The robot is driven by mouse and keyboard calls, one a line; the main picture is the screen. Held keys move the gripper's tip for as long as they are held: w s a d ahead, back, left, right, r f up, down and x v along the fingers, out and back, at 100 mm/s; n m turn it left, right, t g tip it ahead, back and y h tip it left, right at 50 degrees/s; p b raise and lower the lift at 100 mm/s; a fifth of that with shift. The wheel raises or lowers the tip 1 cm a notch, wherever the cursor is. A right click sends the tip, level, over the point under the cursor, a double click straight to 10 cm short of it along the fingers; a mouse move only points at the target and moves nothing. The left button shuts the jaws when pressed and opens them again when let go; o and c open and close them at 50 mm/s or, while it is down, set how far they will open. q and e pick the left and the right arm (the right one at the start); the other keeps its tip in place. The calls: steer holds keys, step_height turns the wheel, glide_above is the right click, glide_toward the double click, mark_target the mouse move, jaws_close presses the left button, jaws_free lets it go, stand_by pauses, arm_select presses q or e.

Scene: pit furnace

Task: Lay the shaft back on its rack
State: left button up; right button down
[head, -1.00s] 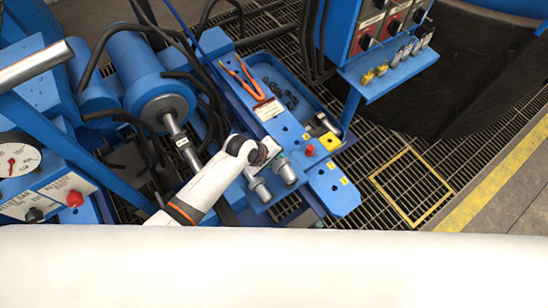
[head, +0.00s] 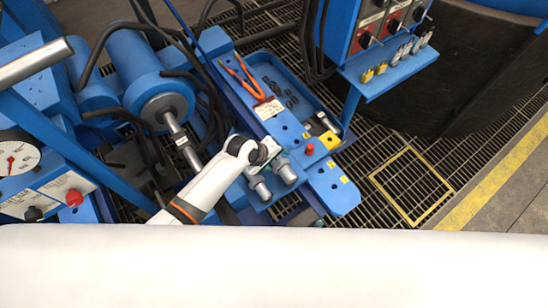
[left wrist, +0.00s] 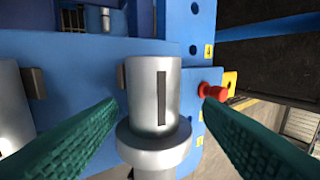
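A silver shaft (left wrist: 153,95) with a dark slot along its side and a wide collar shows in the left wrist view, in front of a blue block. My left gripper (left wrist: 160,108) is open, with one green finger on each side of the shaft and a visible gap to both. In the head view my left gripper (head: 277,150) is small and partly hidden by its wrist, just above two silver cylinders (head: 287,173) at the blue fixture. A second silver cylinder (left wrist: 10,105) stands at the left edge of the wrist view. I cannot tell which part is the rack. My right gripper is out of view.
A red knob (left wrist: 214,91) sits close to the right finger. A large blue cylinder (head: 140,70) with hoses stands left. Open grating lies at right.

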arm_select(q)
steer(key=shift+s+a+f, duration=0.1)
steer(key=shift+s+f, duration=0.05)
steer(key=shift+f, duration=0.1)
steer(key=p+v, duration=0.1)
steer(key=v, duration=1.1)
steer(key=shift+r+p, duration=0.2)
steer(key=shift+p, duration=0.2)
